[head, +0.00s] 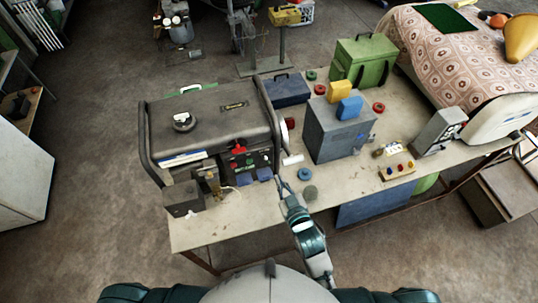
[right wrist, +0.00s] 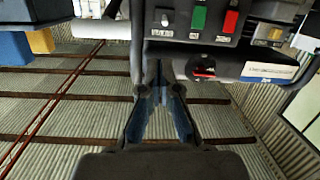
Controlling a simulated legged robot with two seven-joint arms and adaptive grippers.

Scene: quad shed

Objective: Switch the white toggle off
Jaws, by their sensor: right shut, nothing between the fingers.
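The generator (head: 215,115), a dark boxy machine with a tubular frame, stands on the table at the left. Its control panel (head: 247,162) faces the front edge. In the right wrist view, the panel (right wrist: 215,35) shows upside down at the top, with a small pale switch (right wrist: 163,18), a green button (right wrist: 199,18) and a red button (right wrist: 230,21). I cannot tell the switch's position. My right gripper (head: 281,184) is shut and empty, in front of the panel's right end; its fingers (right wrist: 160,75) appear apart from the switch. My left gripper is not in view.
A blue-grey box (head: 338,130) with yellow and blue blocks on it stands right of the generator. A blue ring (head: 304,174) and a grey-green disc (head: 310,193) lie near my right gripper. The table's front left (head: 215,228) is bare.

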